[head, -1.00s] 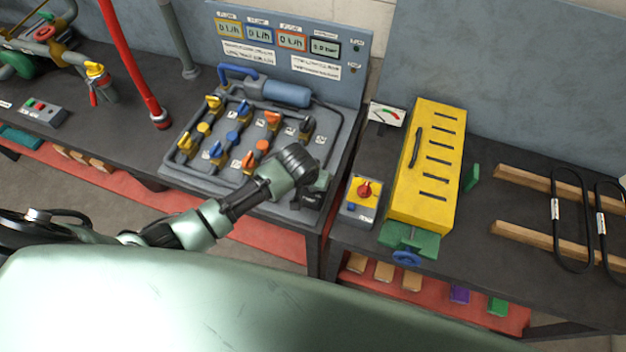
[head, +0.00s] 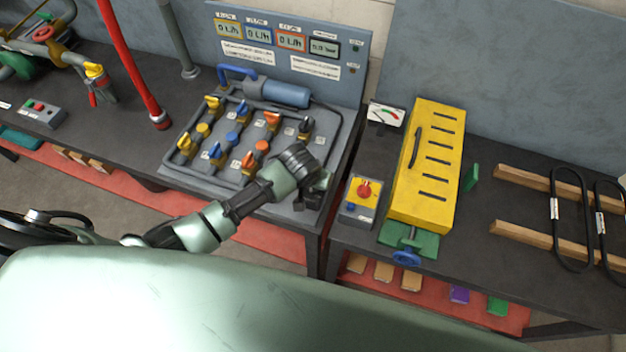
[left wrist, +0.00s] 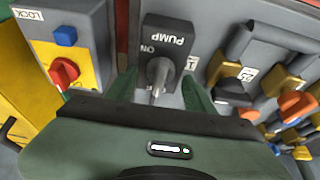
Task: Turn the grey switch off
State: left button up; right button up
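The grey switch (left wrist: 158,75) shows in the left wrist view, on a dark grey plate lettered PUMP and ON, which appears upside down. My left gripper (left wrist: 160,92) is open, with one green finger on each side of the switch's lever. I cannot tell whether the fingers touch it. In the head view my left gripper (head: 316,190) is at the lower right corner of the valve panel (head: 345,125), and the arm hides the switch there. My right gripper is not in view.
A control box with a red knob (head: 364,189) stands just right of my left gripper, beside a yellow slotted case (head: 430,165). Yellow, blue and orange valves (head: 238,110) crowd the panel to the left.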

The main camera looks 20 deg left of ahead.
pick_arm(q)
jog(key=b+v, duration=0.1)
jog(key=v, duration=0.6)
jog(key=shift+r, duration=0.4)
jog(key=shift+s, duration=0.15)
